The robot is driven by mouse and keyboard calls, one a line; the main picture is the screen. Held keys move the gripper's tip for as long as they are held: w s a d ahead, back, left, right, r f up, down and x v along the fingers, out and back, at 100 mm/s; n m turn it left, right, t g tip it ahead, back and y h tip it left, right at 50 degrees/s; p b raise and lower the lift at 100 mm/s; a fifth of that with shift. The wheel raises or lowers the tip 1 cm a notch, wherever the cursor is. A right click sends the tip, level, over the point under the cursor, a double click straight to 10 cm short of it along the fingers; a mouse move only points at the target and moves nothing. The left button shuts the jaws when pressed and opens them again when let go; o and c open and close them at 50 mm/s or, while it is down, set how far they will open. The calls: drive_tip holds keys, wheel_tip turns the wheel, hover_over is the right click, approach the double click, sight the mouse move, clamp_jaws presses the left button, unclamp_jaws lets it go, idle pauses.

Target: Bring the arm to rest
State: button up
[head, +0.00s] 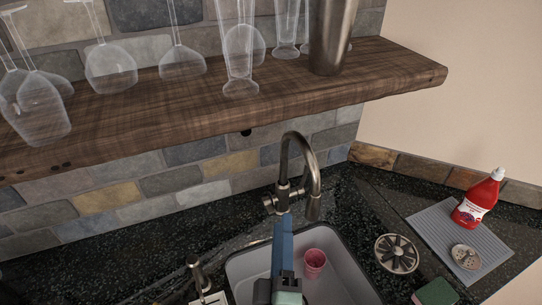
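My gripper (284,248) shows at the lower middle of the head view, seen end-on over the sink. It is a narrow blue part pointing up and away, with a black and teal piece behind it at the bottom edge. I cannot tell from this angle whether its fingers are open or shut, and I see no separate object clearly held. Its tip shows just below the faucet (313,180) in the picture; I cannot tell how far apart they are.
The sink (347,277) holds a pink cup (314,263). To the right are a round dark-spoked item (397,254), a green sponge (436,292) and a red bottle (475,203) on a grey mat (432,224). A wooden shelf (170,110) with several glasses and a metal shaker (332,36) overhangs.

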wheel_tip(320, 180, up, 23)
drive_tip(key=w+m+t+b, duration=0.2)
drive_tip(key=m+t+b, duration=0.2)
drive_tip(key=m, duration=0.4)
drive_tip(key=s+a+r+m+t+b, duration=0.1)
drive_tip(key=s+r+m, duration=0.2)
drive_tip(key=s+r, duration=0.2)
drive_tip(key=s+a+r+m+t+y+b, duration=0.1)
drive_tip(key=s+r, duration=0.4)
drive_tip(key=r, duration=0.5)
drive_tip(key=shift+r+m+t+b, duration=0.35)
drive_tip(key=shift+m+t+b, duration=0.3)
drive_tip(key=shift+m, duration=0.35)
drive_tip(key=shift+s, duration=0.1)
